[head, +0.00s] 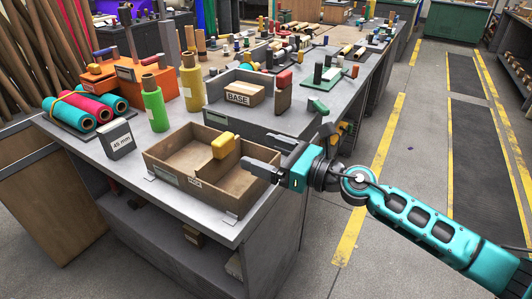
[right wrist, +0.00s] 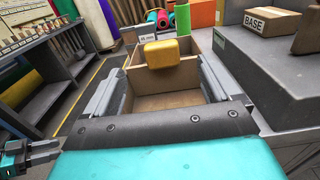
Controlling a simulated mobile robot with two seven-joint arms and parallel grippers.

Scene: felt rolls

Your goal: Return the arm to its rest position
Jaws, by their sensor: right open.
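My right gripper (head: 264,154) hangs over the right end of an open wooden box (head: 172,173) at the table's front corner. Its fingers are apart, with nothing seen between them. In the right wrist view the open fingers (right wrist: 150,92) frame the box interior. A yellow block (head: 223,145) tops a brown upright piece in the box, left of the fingertips. It also shows in the right wrist view (right wrist: 167,52), beyond the fingers. My left gripper (right wrist: 32,150) shows small at the lower left of the right wrist view; its opening is unclear. No left arm shows in the head view.
Behind the box, a grey tray (head: 222,117) holds a carton marked BASE (head: 244,94). Green (head: 155,106) and yellow (head: 191,85) rolls stand on the table, left of the tray. A sign (head: 118,140) stands left. The floor aisle at right is clear.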

